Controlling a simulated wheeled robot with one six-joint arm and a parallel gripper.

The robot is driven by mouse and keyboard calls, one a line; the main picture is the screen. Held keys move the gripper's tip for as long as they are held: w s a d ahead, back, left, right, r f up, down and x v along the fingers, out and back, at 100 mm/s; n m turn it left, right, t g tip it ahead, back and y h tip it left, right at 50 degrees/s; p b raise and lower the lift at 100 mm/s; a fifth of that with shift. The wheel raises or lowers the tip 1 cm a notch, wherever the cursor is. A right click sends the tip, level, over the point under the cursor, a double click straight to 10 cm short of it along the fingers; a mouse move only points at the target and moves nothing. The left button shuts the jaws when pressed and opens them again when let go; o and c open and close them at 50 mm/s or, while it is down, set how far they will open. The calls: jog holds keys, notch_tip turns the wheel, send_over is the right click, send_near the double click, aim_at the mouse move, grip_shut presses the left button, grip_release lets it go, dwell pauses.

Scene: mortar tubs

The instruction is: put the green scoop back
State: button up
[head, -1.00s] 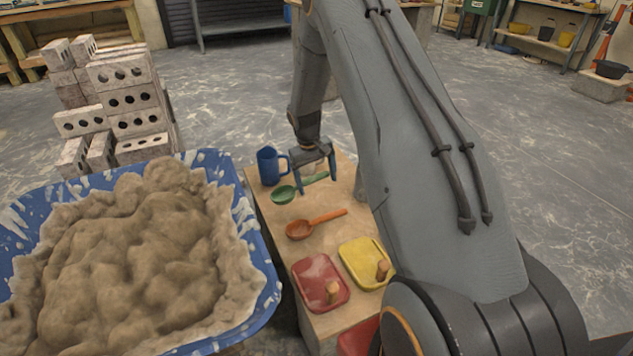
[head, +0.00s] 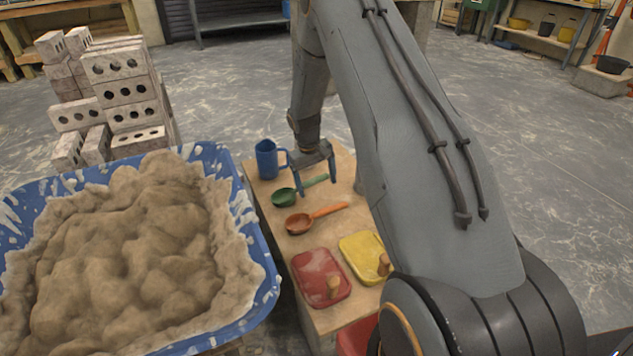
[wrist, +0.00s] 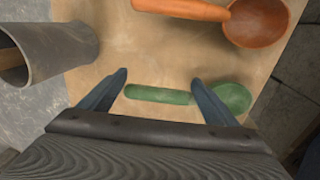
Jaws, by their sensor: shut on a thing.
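The green scoop (head: 284,198) is between the fingers of my gripper (head: 318,191), over the far part of the wooden table. In the head view its bowl points left and its handle runs to the right between the fingers. In the wrist view the green scoop (wrist: 233,98) lies crosswise, bowl to the right, and my gripper (wrist: 160,77) is shut on it with its blue fingers well apart. The scoop is close to the tabletop; I cannot tell whether it touches. An orange scoop (head: 299,223) lies just nearer than it, and also shows in the wrist view (wrist: 257,22).
A blue mug (head: 266,160) stands at the table's far left corner (head: 343,160). A red float (head: 318,281) and a yellow float (head: 360,258) lie at the near end. A blue tub (head: 262,300) of mortar stands left, with stacked bricks (head: 118,95) behind it.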

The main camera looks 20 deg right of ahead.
jog(key=shift+f, duration=0.2)
dwell(0.5)
jog(key=o, duration=2)
notch_tip(320, 180, up, 7)
jog(key=a, duration=0.1)
jog(key=s+a+r+n, duration=0.1)
jog(key=s+a+r, duration=1.2)
jog(key=a+r, duration=0.3)
jog(key=s+a+r+n+y+p, duration=0.1)
jog(key=s+a+r, duration=0.15)
jog(key=s, duration=0.55)
jog(key=s+a+r+y, duration=0.1)
jog(key=s+a+r, duration=0.15)
jog(key=s, duration=0.55)
jog(key=s+a+r+n+p, duration=0.1)
jog(key=s+a+r, duration=0.15)
jog(key=s, duration=0.65)
jog(key=d+r+m+p, duration=0.3)
jog(key=d+r+p, duration=0.6)
jog(key=p, duration=0.7)
jog(key=shift+w+r+p, duration=0.2)
jog(key=shift+r+p, duration=0.2)
jog(key=shift+r, duration=0.05)
